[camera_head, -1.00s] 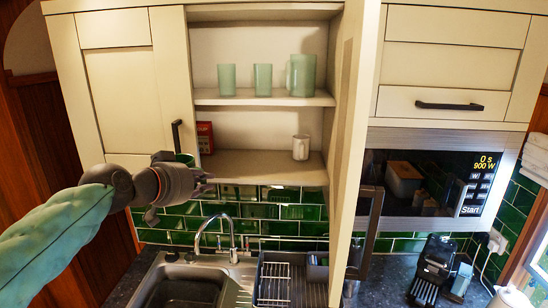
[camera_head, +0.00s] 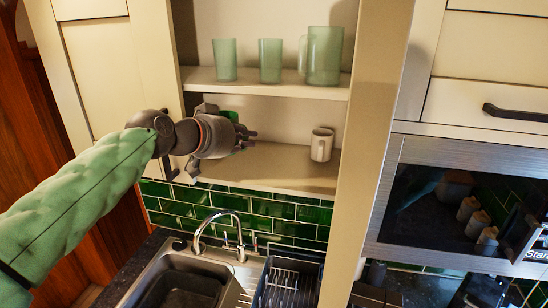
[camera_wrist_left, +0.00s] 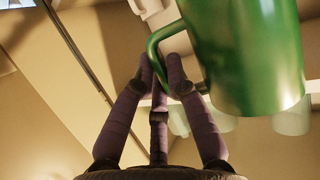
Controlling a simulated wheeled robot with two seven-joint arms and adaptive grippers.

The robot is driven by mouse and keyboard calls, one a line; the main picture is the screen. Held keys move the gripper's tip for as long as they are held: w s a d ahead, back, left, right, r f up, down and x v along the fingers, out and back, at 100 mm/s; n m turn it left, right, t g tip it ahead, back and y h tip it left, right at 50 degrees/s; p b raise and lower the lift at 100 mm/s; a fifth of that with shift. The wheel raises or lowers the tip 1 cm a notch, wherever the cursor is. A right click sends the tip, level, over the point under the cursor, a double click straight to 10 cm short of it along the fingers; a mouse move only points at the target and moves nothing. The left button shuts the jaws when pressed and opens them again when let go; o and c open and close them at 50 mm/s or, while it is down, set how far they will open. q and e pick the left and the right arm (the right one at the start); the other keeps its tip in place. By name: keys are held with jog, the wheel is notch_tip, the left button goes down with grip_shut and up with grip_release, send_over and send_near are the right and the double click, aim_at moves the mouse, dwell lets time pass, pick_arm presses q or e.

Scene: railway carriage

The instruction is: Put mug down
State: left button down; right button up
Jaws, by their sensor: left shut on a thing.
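A green mug (camera_wrist_left: 245,55) shows large in the left wrist view, with its handle (camera_wrist_left: 160,40) between the fingers of my left gripper (camera_wrist_left: 160,75). In the head view my left gripper (camera_head: 246,136) is at the left part of the open cupboard's lower shelf (camera_head: 268,166). Only a small bit of the green mug (camera_head: 228,115) shows there behind the gripper. I cannot tell whether the mug touches the shelf. My right gripper is not in view.
Green glasses (camera_head: 270,60) and a green pitcher (camera_head: 324,55) stand on the upper shelf (camera_head: 266,88). An open cupboard door (camera_head: 110,75) is left. A sink (camera_head: 185,287) and a dish rack (camera_head: 288,285) are below.

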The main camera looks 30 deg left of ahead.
pick_arm(q)
jog(key=w+a+f, duration=0.1)
jog(key=w+f, duration=0.1)
jog(key=w, duration=0.1)
jog(key=w+a+f, duration=0.2)
jog(key=w+f, duration=0.1)
jog(key=w, duration=0.1)
jog(key=w+a+f+p, duration=0.1)
jog(key=w+f, duration=0.2)
jog(key=w, duration=0.1)
jog(key=shift+w+a+f, duration=0.1)
jog(key=shift+a+f, duration=0.05)
jog(key=shift+f, duration=0.1)
jog(key=shift+w+f, duration=0.25)
jog(key=shift+f, duration=0.05)
jog(key=shift+w+a+f, duration=0.15)
jog(key=shift+f, duration=1.55)
jog(key=shift+f+b, duration=0.15)
jog(key=shift+b, duration=0.15)
jog(key=c, duration=1.3)
grip_release()
jog(key=shift+o, duration=0.2)
